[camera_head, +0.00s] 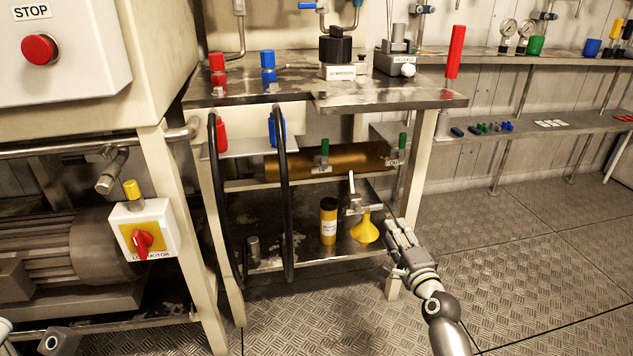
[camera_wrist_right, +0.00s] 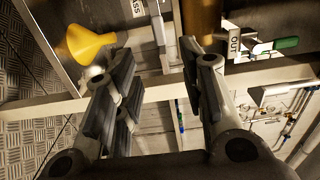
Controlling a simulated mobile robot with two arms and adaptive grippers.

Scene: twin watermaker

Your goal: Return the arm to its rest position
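My right arm (camera_head: 445,325) comes in from the bottom right in the head view. Its gripper (camera_head: 393,240) is just right of the lower shelf of the workbench, close to the front right leg. In the right wrist view the gripper's fingers (camera_wrist_right: 158,88) stand apart with nothing between them, so it is open and empty. A yellow funnel (camera_head: 364,228) is on the lower shelf just left of the gripper; it also shows in the right wrist view (camera_wrist_right: 90,42). My left gripper does not show clearly in either view.
The metal workbench (camera_head: 300,90) and its pale leg (camera_head: 421,165) are close to the right gripper. A brass cylinder (camera_head: 290,163) with green-handled valves and a yellow-and-black bottle (camera_head: 328,222) are left of it. Patterned floor (camera_head: 530,240) is clear on the right.

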